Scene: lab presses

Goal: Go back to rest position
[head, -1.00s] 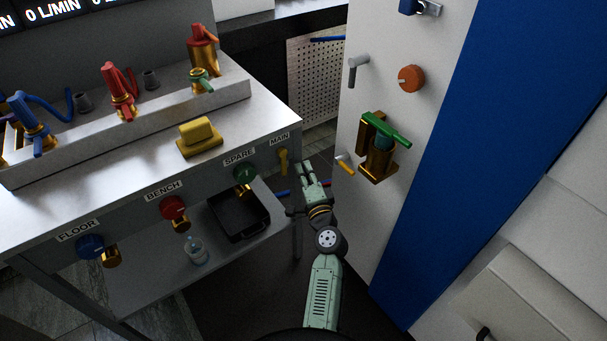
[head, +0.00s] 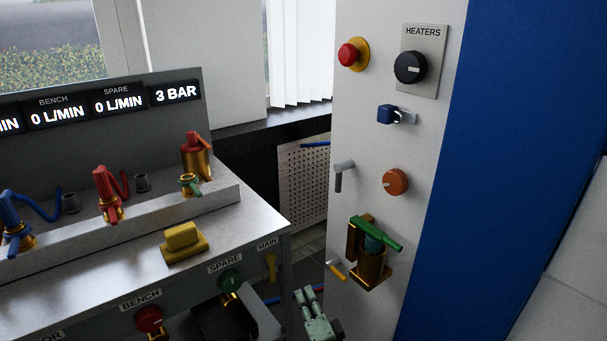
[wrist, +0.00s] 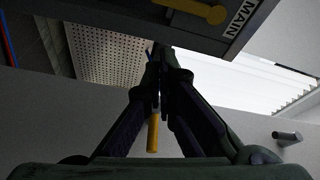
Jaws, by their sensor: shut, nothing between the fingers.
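My gripper (head: 312,300) shows at the bottom of the head view, between the bench's right end and the white panel. Its fingers point up and away. In the wrist view the gripper (wrist: 163,55) has its fingertips together, with nothing between them. The yellow MAIN handle (head: 270,266) on the bench front is up and left of the gripper. It also shows at the top of the wrist view (wrist: 195,10). A small yellow-tipped lever (head: 337,270) on the panel edge is just above and right of the gripper. The rest of my arm is below the head view.
The metal bench (head: 100,270) with valves fills the left. The white panel (head: 400,130) carries a HEATERS knob (head: 410,67), an orange knob (head: 396,182) and a brass valve with a green handle (head: 370,255). A perforated plate (head: 303,185) stands behind the gap between bench and panel.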

